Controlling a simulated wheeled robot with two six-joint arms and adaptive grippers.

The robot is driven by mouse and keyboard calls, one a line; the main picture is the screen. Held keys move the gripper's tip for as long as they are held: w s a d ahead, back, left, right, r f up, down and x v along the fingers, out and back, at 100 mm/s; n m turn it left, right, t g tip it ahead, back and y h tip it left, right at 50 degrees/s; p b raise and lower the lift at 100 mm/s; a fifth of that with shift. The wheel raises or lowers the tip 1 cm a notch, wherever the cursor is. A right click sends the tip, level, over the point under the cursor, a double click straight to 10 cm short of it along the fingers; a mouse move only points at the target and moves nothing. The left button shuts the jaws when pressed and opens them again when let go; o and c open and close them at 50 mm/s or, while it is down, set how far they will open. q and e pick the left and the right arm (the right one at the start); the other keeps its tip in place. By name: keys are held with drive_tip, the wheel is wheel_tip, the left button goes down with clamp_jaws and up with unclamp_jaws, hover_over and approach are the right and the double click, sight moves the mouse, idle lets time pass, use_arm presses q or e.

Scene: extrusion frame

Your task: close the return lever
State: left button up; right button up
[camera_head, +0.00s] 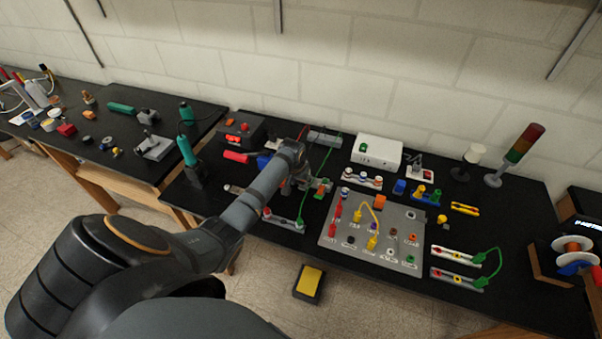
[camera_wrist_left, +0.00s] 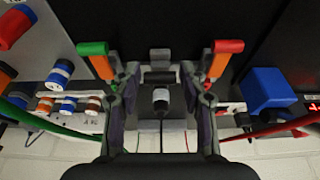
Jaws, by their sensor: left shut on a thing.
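My left gripper (camera_head: 302,182) is over the black bench, left of the grey socket panel. A green-and-orange lever (camera_wrist_left: 98,60) sits just left of the fingers and a red-and-orange lever (camera_wrist_left: 222,62) just right. No label tells which is the return lever. In the head view a green piece (camera_head: 321,193) shows beside the gripper; the arm hides much there. My right gripper is out of view.
The grey socket panel (camera_head: 330,230) with plugs and a yellow cable lies right of the gripper. A white box (camera_head: 377,150) stands behind it. A green hose (camera_wrist_left: 45,128) and a red hose (camera_wrist_left: 270,128) run close by the fingers. A blue block (camera_wrist_left: 268,88) stands at the right.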

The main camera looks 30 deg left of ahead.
use_arm(q)
drive_tip(key=shift+s+f+t+y, duration=0.3)
drive_tip(key=shift+s+f+t, duration=0.15)
drive_tip(key=shift+t, duration=0.35)
drive_tip(key=t, duration=0.1)
drive_tip(key=f+t+b, duration=0.1)
drive_tip(key=shift+s+d+f+t, duration=0.15)
drive_tip(key=shift+s+t, duration=0.1)
drive_tip(key=shift+t, duration=0.05)
drive_tip(key=shift+s+f+t+y+b, duration=0.15)
drive_tip(key=shift+f+t+y+b, duration=0.35)
drive_tip(key=shift+t+b, duration=0.7)
drive_tip(key=shift+f+t+b, duration=0.25)
drive_tip(key=shift+t+b, duration=0.45)
drive_tip(key=shift+b, duration=0.5)
drive_tip(key=shift+y, duration=0.3)
drive_tip(key=o, duration=1.1)
